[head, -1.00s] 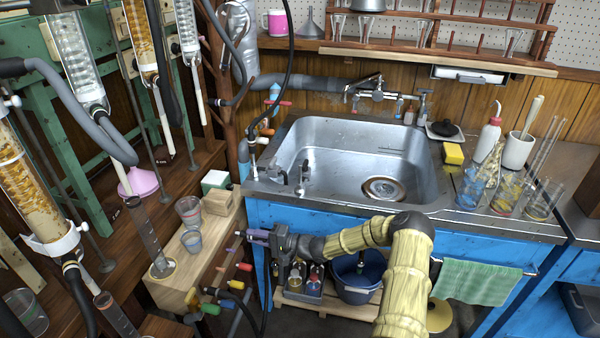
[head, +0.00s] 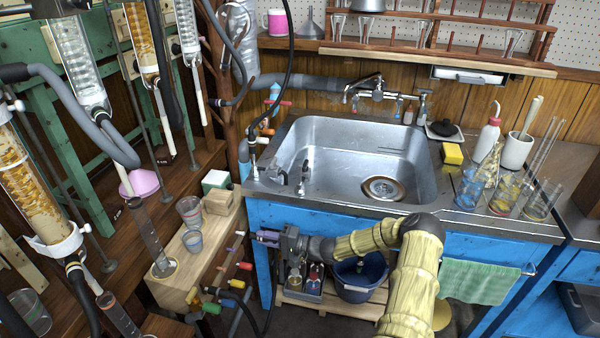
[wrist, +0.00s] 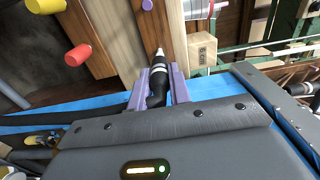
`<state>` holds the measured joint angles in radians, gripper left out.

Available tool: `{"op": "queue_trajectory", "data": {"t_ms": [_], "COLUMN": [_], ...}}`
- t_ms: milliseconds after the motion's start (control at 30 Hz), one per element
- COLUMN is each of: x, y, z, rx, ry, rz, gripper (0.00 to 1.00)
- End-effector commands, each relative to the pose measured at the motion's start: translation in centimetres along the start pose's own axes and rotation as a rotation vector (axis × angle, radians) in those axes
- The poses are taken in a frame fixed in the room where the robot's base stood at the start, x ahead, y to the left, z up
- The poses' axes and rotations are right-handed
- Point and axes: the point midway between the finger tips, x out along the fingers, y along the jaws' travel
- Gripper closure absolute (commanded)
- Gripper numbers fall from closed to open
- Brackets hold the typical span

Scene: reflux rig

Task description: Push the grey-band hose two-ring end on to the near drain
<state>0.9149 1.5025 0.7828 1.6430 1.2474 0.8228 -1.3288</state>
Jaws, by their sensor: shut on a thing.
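My gripper (head: 268,238) has purple fingers and is in front of the left end of the blue sink cabinet, below the sink rim. In the wrist view my gripper (wrist: 158,88) is shut on a black hose end (wrist: 157,78) with two pale rings and a light tip pointing away from me. The tip touches nothing that I can make out. Small upright fittings (head: 301,180) stand at the sink's left rim. I cannot tell which fitting is the near drain.
A wooden bench (head: 205,258) with cups is left of the cabinet. A blue bucket (head: 362,275) stands under the sink (head: 340,160). Glass columns and hoses crowd the left.

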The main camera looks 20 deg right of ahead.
Motion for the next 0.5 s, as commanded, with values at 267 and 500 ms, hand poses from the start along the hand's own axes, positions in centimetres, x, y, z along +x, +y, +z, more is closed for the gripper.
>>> {"op": "queue_trajectory", "data": {"t_ms": [267, 500], "x": [-0.9, -1.7], "y": [0.0, 0.0], "z": [0.0, 0.0], "rx": [0.001, 0.001], "ry": [-0.001, 0.001], "rz": [0.000, 0.001], "gripper": [1.00, 1.00]}}
